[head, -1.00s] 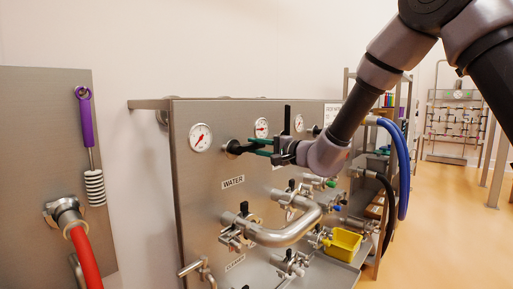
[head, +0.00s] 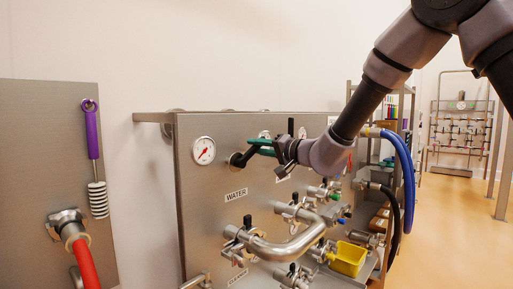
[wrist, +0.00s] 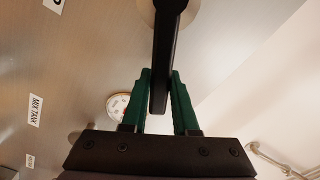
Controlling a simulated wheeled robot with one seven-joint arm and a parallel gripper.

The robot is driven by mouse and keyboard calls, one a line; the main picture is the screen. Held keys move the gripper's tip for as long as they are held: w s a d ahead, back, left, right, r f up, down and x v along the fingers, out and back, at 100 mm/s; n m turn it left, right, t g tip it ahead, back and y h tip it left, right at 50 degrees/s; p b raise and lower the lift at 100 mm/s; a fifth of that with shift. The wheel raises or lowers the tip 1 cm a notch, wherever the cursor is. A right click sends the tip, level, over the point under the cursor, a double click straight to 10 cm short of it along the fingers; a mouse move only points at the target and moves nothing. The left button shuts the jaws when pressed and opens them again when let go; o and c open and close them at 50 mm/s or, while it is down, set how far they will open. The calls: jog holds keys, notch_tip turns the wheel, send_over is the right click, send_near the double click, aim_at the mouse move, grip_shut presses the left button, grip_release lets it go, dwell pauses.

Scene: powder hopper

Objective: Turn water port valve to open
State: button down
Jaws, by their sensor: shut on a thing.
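The water port valve is on the steel panel above the WATER label (head: 236,195). Its black handle (head: 242,159) slants up to the right from its round base. My gripper (head: 262,147), with green fingers, is shut on this handle. In the wrist view the black handle (wrist: 161,60) runs between the two green fingertips (wrist: 160,80), up to its round mount at the top edge. In the head view the fingers and wrist hide the handle's outer end.
A gauge (head: 203,150) sits left of the valve. Another black upright handle (head: 291,127) stands close behind my gripper. A bent steel pipe (head: 285,247), more valves and a yellow container (head: 348,259) lie below. A blue hose (head: 407,165) hangs at right.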

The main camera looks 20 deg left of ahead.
jog(key=r+n, duration=0.1)
jog(key=s+r+n, duration=0.1)
jog(key=n, duration=0.1)
jog(key=shift+s+a+n, duration=0.3)
jog(key=shift+a, duration=0.05)
jog(key=s+n, duration=0.1)
jog(key=s+r+n, duration=0.1)
jog(key=n, duration=0.1)
jog(key=shift+a, duration=0.4)
jog(key=shift+s+a+r+n, duration=0.15)
jog(key=shift+s+r+n, duration=0.2)
jog(key=shift+n, duration=0.55)
